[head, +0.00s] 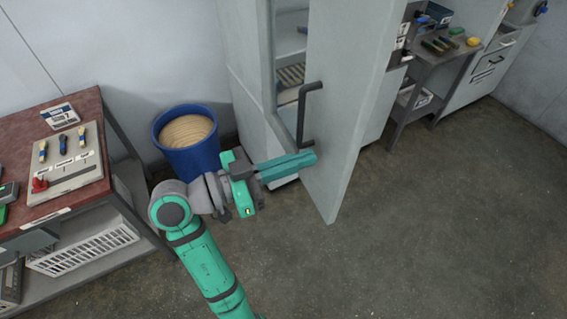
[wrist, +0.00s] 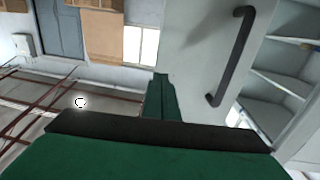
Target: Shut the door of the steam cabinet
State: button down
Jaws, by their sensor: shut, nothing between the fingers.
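The steam cabinet (head: 240,60) is pale grey, with its door (head: 350,90) standing open; shelves show through the gap. A dark bar handle (head: 303,115) is on the door; the wrist view shows the handle (wrist: 232,55) on the door's pale face (wrist: 195,45). My gripper (head: 312,158) is shut and empty, its green fingers overlapping the door's edge just below the handle in the head view. In the wrist view the closed fingers (wrist: 160,80) point at the lower part of the picture's door face, left of the handle. I cannot tell whether they touch it.
A blue bin (head: 190,150) with tan contents stands left of the cabinet. A red-topped bench (head: 85,105) with a tool board is at the left. A grey bench with tools (head: 440,50) is beyond the door. The floor (head: 450,210) at the right is clear.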

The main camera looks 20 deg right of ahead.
aim_at(348, 144)
jog(key=d, duration=0.7)
jog(key=shift+s+d, duration=0.1)
jog(key=shift+d, duration=0.3)
